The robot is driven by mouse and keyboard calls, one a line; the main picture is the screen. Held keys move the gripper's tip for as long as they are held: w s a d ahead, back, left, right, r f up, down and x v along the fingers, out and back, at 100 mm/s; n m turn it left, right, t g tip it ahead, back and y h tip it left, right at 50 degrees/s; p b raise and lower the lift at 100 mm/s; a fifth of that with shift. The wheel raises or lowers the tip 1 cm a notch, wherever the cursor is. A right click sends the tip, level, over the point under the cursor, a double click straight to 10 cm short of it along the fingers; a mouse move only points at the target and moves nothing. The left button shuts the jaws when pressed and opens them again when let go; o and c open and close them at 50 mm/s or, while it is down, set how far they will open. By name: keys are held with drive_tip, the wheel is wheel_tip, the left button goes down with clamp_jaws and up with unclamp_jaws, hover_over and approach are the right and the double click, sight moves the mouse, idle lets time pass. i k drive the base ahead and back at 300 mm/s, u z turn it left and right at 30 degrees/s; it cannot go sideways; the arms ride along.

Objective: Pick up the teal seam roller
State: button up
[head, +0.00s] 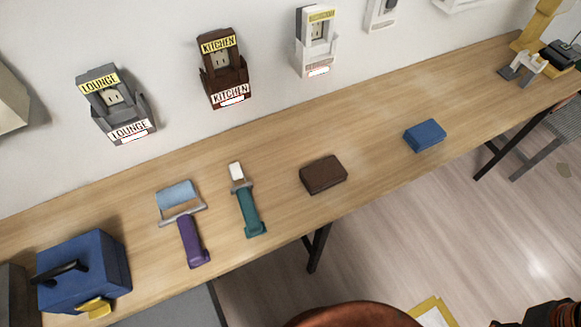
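The teal seam roller (250,212) lies on the long wooden table (280,150) in the head view, left of the middle. It has a teal handle towards the front edge, a grey neck and a small pale head towards the wall. A purple-handled roller (190,240) with a wide light-blue head lies just to its left, apart from it. A brown block (324,174) lies to its right with a gap between them. Nothing covers the teal roller.
A blue box with a black handle (85,270) stands at the table's left end. A blue block (424,135) lies farther right. Labelled outlet holders (116,105) are on the wall behind. Table around the teal roller is bare.

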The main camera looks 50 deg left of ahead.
sight(255, 227)
drive_tip(key=i, duration=1.45)
drive_tip(key=u, duration=3.05)
drive_tip(key=i, duration=0.2)
drive_tip(key=u, duration=2.85)
